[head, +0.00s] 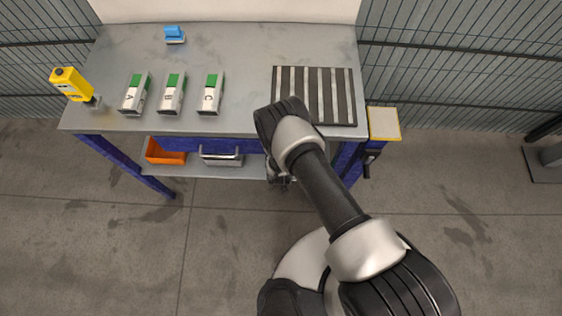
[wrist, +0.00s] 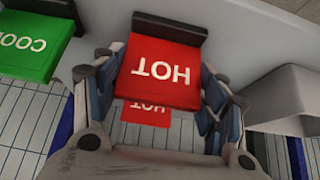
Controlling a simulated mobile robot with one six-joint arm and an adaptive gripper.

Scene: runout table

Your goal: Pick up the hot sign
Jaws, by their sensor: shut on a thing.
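The hot sign (wrist: 162,72) is a red block with white HOT lettering, upside down in the wrist view. My gripper (wrist: 160,85) has a finger on each side of it and is shut on it. A dark piece (wrist: 168,25) lies right behind the sign; I cannot tell whether the sign touches it. A second, smaller red HOT face (wrist: 146,113) shows below, between the fingers. A green sign with COOL lettering (wrist: 35,42) is to the left. In the head view my arm hides the sign and most of the gripper, at the table's front edge.
The grey table (head: 240,60) holds a striped black rack (head: 313,95), several green-and-white boxes marked A, B, C (head: 170,94), a yellow device (head: 72,84) and a blue item (head: 174,35). An orange bin (head: 165,152) sits on the lower shelf. A pale box (wrist: 288,98) is right of the gripper.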

